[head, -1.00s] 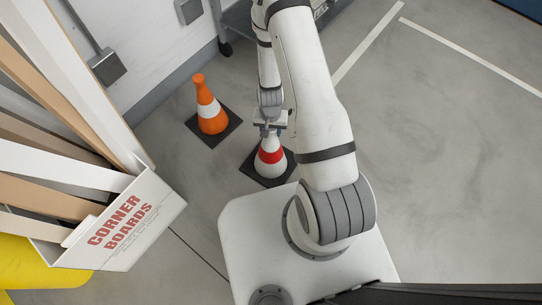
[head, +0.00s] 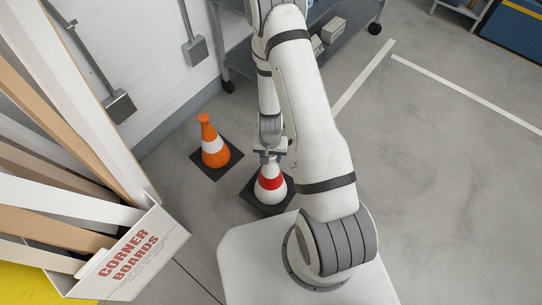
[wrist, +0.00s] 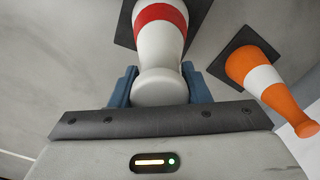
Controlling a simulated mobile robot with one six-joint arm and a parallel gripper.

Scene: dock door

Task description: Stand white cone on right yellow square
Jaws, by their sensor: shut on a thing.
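The white cone (head: 268,191) has a red band and a black square base. It stands upright in front of my base in the head view, and its base looks to be on or close to the floor. My gripper (head: 270,157) is shut on the top of the white cone. In the wrist view the blue fingers of my gripper (wrist: 160,90) sit on both sides of the top of the white cone (wrist: 161,45).
An orange cone (head: 214,151) with a white band stands just left of the white cone. A box of corner boards (head: 140,262) is at the left. A grey wheeled cart (head: 235,70) stands by the wall. The floor at the right is open, with white lines.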

